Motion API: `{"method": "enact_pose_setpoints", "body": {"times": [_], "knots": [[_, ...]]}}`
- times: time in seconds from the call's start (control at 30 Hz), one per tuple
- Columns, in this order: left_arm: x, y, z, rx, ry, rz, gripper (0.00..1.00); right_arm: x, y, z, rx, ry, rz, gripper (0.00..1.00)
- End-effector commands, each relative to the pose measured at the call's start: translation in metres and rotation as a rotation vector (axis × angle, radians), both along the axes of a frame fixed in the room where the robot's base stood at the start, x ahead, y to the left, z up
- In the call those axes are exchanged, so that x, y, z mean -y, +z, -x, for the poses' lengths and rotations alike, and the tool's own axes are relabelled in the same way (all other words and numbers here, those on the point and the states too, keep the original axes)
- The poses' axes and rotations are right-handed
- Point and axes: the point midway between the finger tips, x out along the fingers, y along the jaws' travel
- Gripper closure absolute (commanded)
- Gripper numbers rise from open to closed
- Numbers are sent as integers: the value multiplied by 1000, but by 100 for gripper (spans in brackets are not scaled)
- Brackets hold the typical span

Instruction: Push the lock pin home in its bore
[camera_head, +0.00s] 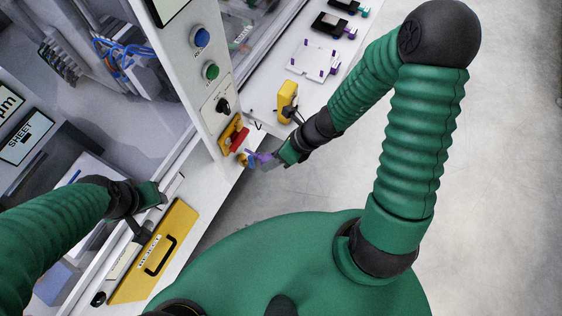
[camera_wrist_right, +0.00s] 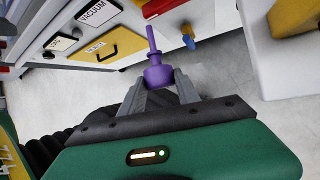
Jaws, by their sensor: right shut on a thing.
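A purple pin (camera_wrist_right: 155,68) with a thin shaft and a wider collar stands between the fingertips of my right gripper (camera_wrist_right: 160,85) in the right wrist view. The gripper is shut on it, and the shaft points away from the fingers. In the head view the right gripper (camera_head: 276,159) holds the purple pin (camera_head: 262,156) beside the machine's front edge, close to a small blue and brass fitting (camera_head: 245,160). That fitting also shows in the right wrist view (camera_wrist_right: 188,38), apart from the pin. I cannot make out the bore. My left gripper (camera_head: 152,198) is over the yellow panel's upper end; its fingers are unclear.
A red knob on a yellow box (camera_head: 238,138) sits just above the fitting. A control panel has blue (camera_head: 201,37) and green (camera_head: 211,71) buttons. A yellow handled panel (camera_head: 160,254) lies lower left. A yellow block (camera_head: 287,93) stands near the right forearm. Open floor lies right.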

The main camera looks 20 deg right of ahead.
Motion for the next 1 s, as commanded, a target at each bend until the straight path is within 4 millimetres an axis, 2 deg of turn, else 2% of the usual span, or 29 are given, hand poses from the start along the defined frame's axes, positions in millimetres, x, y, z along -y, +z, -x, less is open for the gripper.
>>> {"method": "enact_pose_setpoints", "body": {"times": [0.27,1.0], "knots": [[0,3,0,0,0,0,58,-10,1,-12,0,-1,-1,100],[0,2,0,0,0,0,58,-10,1,-12,6,-1,4,100]]}}
